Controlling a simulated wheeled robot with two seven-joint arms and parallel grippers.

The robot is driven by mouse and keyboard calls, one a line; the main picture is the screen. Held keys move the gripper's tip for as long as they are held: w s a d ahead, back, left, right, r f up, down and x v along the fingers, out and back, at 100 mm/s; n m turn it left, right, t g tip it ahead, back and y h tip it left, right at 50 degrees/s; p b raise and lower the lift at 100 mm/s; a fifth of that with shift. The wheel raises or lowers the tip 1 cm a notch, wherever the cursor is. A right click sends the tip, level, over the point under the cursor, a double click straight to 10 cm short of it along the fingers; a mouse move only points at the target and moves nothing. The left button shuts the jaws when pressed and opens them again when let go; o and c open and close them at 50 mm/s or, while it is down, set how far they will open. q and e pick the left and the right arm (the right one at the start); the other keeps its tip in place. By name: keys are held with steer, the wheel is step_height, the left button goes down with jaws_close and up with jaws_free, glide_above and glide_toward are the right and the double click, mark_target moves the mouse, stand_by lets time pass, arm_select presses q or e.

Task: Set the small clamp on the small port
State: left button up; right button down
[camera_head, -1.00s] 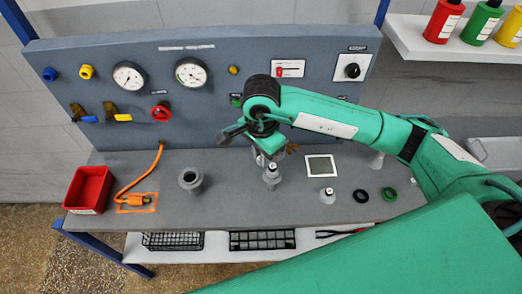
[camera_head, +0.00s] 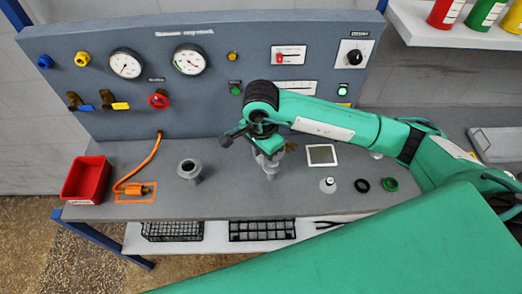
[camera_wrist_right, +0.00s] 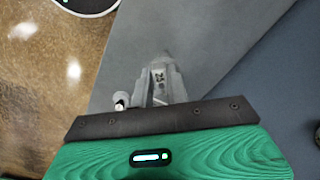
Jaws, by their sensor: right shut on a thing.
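My right gripper (camera_head: 268,158) is over the port (camera_head: 270,174) in the middle of the bench, pointing down, and covers its top. In the right wrist view, the gripper (camera_wrist_right: 166,88) is shut on a small grey metal piece, likely the small clamp (camera_wrist_right: 159,82). A small part with a pale end (camera_wrist_right: 121,99) shows beside the fingers. Whether the clamp sits around the port or just above it is hidden. My left gripper is not in view.
A wider grey port (camera_head: 189,170) stands to the left. A red bin (camera_head: 87,181) and an orange cable connector (camera_head: 132,189) are further left. A white-topped piece (camera_head: 328,186), a black ring (camera_head: 362,185) and a green ring (camera_head: 390,184) lie right. The gauge panel (camera_head: 215,105) stands behind.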

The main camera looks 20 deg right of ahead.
step_height(320, 180, down, 6)
steer(key=b, duration=0.3)
steer(key=shift+f, duration=0.2)
stand_by(0.6)
steer(key=shift+f+b, duration=0.1)
steer(key=shift+b, duration=0.2)
stand_by(0.5)
steer(key=c, duration=1.3)
jaws_free()
step_height(320, 180, up, 12)
steer(key=b, duration=0.3)
steer(key=shift+r, duration=0.95)
steer(key=shift+f, duration=0.1)
